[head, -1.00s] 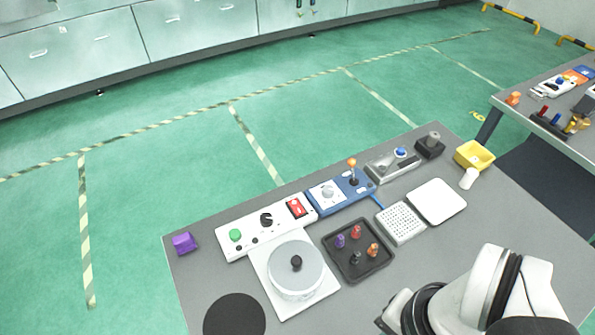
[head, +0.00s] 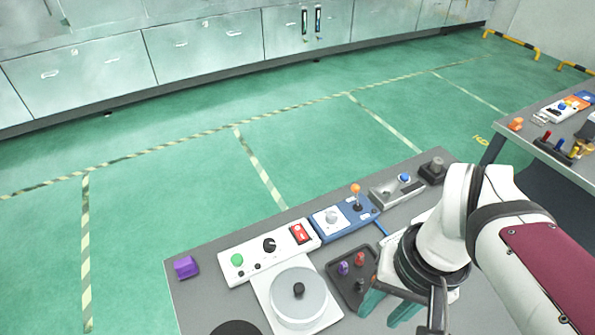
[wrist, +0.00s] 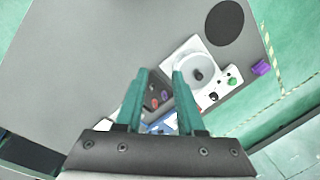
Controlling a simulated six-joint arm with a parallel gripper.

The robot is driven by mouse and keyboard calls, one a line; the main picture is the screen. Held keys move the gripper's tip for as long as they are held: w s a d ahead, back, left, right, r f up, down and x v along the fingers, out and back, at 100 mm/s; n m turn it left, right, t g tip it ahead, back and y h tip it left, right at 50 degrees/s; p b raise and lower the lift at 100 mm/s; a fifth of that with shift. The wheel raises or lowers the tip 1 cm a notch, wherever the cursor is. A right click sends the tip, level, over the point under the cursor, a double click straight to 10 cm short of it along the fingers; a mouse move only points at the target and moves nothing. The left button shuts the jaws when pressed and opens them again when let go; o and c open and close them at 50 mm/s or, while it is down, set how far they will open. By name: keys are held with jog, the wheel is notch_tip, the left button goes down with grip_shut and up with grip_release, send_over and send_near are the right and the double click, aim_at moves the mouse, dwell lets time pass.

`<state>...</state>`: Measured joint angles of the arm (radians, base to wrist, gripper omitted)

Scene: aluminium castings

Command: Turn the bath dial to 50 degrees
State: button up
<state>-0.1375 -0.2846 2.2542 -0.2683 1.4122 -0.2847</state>
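A white control panel (head: 245,262) holds a black dial (head: 269,245), a green button (head: 237,259) and a red switch (head: 299,233). Beside it, a blue panel (head: 326,229) carries a pale round dial (head: 332,217) and an orange-tipped lever (head: 356,195). I cannot tell which dial is the bath dial, and their markings are too small to read. In the wrist view the black dial (wrist: 213,97) shows beyond my fingers. My gripper (head: 380,316) is open and empty, over the tray side of the table, right of both dials; its teal fingers also show in the wrist view (wrist: 160,73).
A white round pot (head: 299,301) with a black top knob stands in front of the white panel. A dark tray (head: 337,270) with coloured pegs lies near my fingers. A purple block (head: 185,267) sits at the left edge. A grey box with a blue button (head: 404,177) is behind.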

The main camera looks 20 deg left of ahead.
jog(key=shift+o, duration=1.2)
jog(key=w+a+n, duration=0.5)
jog(key=w, duration=0.3)
jog(key=shift+a+r+h, duration=0.2)
jog(key=shift+r+h, duration=0.1)
jog(key=shift+r, duration=0.15)
jog(key=shift+o, duration=1.1)
jog(key=w+a+f+n, duration=0.1)
jog(key=w+a+n, duration=0.3)
jog(key=w+a, duration=0.1)
jog(key=shift+a+n, duration=0.35)
jog(key=shift+n, duration=0.05)
jog(key=n, duration=0.9)
send_over(269, 242)
notch_tip(269, 242, down, 6)
jog(key=shift+h, duration=0.4)
notch_tip(269, 242, down, 14)
jog(key=shift+s+f, duration=0.1)
jog(key=shift+f, duration=0.65)
grip_shut()
